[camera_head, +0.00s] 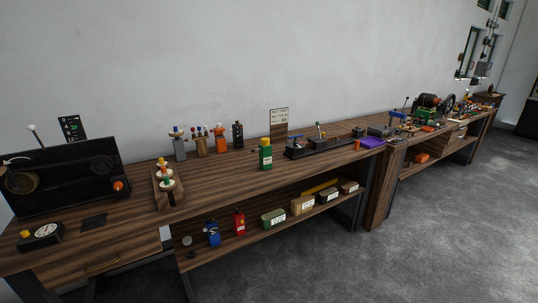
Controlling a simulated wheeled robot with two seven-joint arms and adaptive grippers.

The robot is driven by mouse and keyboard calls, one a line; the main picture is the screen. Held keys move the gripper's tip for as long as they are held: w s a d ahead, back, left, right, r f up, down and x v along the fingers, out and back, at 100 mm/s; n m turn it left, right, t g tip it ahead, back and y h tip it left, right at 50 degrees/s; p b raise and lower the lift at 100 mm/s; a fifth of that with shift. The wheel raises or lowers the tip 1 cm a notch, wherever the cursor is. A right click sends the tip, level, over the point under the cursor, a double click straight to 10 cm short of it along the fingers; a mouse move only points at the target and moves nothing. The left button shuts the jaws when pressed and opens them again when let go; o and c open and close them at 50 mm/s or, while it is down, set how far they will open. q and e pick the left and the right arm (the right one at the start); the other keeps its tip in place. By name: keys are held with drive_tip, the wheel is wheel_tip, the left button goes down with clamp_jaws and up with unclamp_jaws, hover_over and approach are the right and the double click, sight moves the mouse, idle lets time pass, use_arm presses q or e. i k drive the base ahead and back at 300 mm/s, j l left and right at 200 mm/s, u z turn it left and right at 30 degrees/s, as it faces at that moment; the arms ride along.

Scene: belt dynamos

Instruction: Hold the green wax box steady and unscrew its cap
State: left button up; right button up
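A green box (265,158) with a yellow cap (265,141) stands upright on the wooden workbench, near the front edge at mid-length. The cap sits on top of the box. A small pale label shows on its front, too small to read. Nothing is touching the box. Neither of my grippers is in view.
A black lever base (319,147) lies right of the box, and a sign (279,120) stands behind it. Several bottles, including an orange one (220,139), stand to the left. The lower shelf holds a red container (239,222) and several boxes.

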sight(266, 152)
drive_tip(key=i+z, duration=0.15)
drive_tip(key=i, duration=0.6)
drive_tip(key=i+j+z, duration=0.15)
drive_tip(key=i, duration=0.55)
drive_tip(key=j, duration=0.05)
